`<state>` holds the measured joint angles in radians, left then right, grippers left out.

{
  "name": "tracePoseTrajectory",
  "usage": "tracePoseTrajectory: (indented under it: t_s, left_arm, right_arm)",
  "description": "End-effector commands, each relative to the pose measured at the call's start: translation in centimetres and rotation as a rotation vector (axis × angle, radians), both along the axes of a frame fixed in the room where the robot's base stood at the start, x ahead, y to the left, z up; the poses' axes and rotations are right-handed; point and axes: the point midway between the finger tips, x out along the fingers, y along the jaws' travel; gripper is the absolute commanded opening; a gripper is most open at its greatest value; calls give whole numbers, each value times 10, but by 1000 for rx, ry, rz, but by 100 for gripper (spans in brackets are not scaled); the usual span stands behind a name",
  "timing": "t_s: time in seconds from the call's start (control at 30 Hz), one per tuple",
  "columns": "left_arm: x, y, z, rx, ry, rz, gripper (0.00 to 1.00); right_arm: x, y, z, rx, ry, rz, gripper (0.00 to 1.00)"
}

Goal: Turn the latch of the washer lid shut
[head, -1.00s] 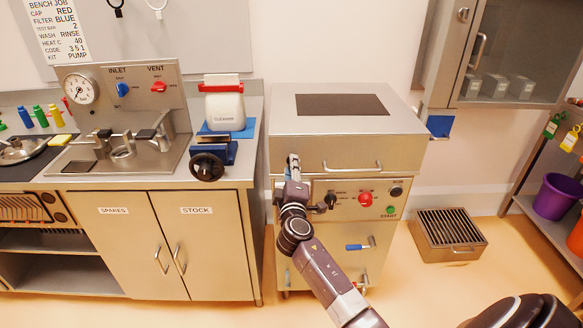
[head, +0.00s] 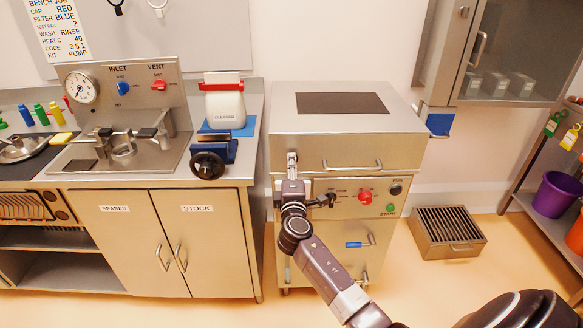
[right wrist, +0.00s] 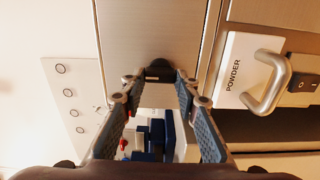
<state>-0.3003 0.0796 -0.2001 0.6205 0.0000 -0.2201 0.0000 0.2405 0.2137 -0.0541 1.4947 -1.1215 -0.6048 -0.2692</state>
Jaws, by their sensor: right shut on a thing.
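The washer is a steel cabinet with a flat lid (head: 300,98) that lies down on its body, with a bar handle (head: 352,165) at the front. My right gripper (head: 292,160) is at the left of the washer's front, at the lid seam. In the right wrist view, its fingertips (right wrist: 157,77) are closed around a small dark piece, the latch (right wrist: 158,66). The gripper hides most of the latch in the head view, so its exact angle is hard to tell. My left gripper is not in view.
Knobs and a green start button (head: 391,208) sit on the washer panel, right of my arm. A powder drawer handle (right wrist: 268,82) is close by in the wrist view. A blue vise (head: 218,152) stands on the left counter. A floor grate (head: 448,230) lies to the right.

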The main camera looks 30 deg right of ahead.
Motion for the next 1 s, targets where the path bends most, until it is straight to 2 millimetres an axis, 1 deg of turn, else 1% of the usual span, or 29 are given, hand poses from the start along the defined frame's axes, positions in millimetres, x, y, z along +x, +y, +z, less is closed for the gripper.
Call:
tracePoseTrajectory:
  t_s: [0.07, 0.1, 0.23, 0.5, 0.67, 0.77, 1.0]
  left_arm:
    - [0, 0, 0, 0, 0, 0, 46]
    - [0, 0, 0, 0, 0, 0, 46]
    - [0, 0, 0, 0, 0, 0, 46]
    - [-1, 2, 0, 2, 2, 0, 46]
    - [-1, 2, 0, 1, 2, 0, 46]
    - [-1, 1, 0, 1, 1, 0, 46]
    - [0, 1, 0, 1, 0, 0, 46]
  right_arm:
    - [0, 1, -2, 2, 3, 1, 4]
    - [0, 1, -2, 2, 2, 1, 32]
    - [0, 1, -1, 2, 1, 1, 46]
    - [0, 1, 0, 2, 0, 1, 46]
    - [-8, 6, -1, 3, -1, 2, 46]
    - [-20, 13, -1, 4, 0, 2, 46]
    - [-61, 38, -2, 4, 1, 1, 46]
